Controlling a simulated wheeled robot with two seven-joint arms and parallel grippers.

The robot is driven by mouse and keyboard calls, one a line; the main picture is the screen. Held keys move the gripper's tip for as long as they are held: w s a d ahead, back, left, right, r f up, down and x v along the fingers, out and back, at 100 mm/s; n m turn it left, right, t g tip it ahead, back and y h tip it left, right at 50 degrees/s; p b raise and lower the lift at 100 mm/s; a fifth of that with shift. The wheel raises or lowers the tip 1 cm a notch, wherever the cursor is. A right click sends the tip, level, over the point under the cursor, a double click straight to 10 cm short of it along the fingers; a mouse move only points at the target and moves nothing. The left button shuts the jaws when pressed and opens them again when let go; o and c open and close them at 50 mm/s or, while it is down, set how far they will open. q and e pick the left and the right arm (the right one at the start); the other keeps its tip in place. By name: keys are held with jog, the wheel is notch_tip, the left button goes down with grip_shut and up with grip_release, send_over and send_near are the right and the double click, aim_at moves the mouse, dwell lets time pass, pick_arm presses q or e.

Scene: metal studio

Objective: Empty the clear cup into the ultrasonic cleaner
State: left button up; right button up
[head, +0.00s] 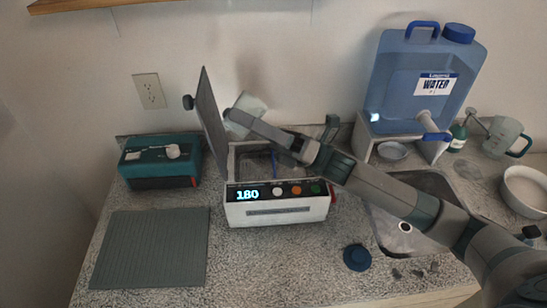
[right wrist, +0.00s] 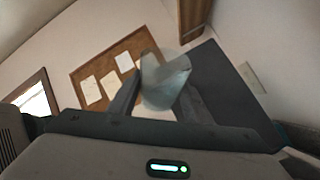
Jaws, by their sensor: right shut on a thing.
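The ultrasonic cleaner (head: 278,212) is a white box with a lit "180" display and coloured knobs. Its grey lid (head: 210,125) stands open on the left side. Its basin is partly hidden by my arm, and a thin blue streak shows inside. My right gripper (head: 236,118) is above the basin, close to the lid, shut on the clear cup (head: 250,104). The cup is tilted; it also shows between the fingers in the right wrist view (right wrist: 166,84). I cannot tell whether anything is left in it. My left gripper is not in view.
A teal device (head: 160,162) and a grey ribbed mat (head: 150,248) lie left of the cleaner. At right are a blue water jug (head: 415,85) on a stand, a sink (head: 405,238), a pitcher (head: 503,137) and a white bowl (head: 525,190). A dark blue cap (head: 357,257) lies in front.

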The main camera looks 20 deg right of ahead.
aim_at(254, 105)
jog(key=shift+r+m+t, duration=0.3)
jog(key=shift+m+t, duration=0.2)
jog(key=shift+m, duration=0.2)
jog(key=shift+r+m+t+p, duration=0.35)
jog(key=shift+r+m+t, duration=0.25)
jog(key=shift+t, duration=0.1)
jog(key=shift+s+r+m+t, duration=0.1)
jog(key=shift+r+m+t, duration=0.2)
jog(key=shift+m, duration=0.1)
jog(key=shift+a+r+m, duration=0.2)
jog(key=shift+r+m, duration=0.05)
jog(key=shift+m, duration=0.15)
jog(key=shift+d+r+m+t+p, duration=0.2)
jog(key=shift+r+m+t, duration=0.15)
jog(key=shift+t, duration=0.25)
jog(key=shift+d+r+m+t+p, duration=0.15)
jog(key=shift+r+m+t, duration=0.1)
jog(key=shift+m+t, duration=0.3)
jog(key=shift+w+d+r+m+t+h, duration=0.15)
jog(key=shift+r+m+t, duration=0.15)
jog(key=shift+m+t, duration=0.05)
jog(key=shift+w+d+r+m+t+h, duration=0.1)
jog(key=shift+r+m+t+h, duration=0.05)
jog(key=shift+r+m+t, duration=0.15)
jog(key=shift+d+r+m+t+h, duration=0.1)
jog(key=shift+m+t+h, duration=0.2)
jog(key=shift+m+t, duration=0.7)
jog(key=shift+m+p, duration=0.25)
jog(key=shift+p, duration=0.05)
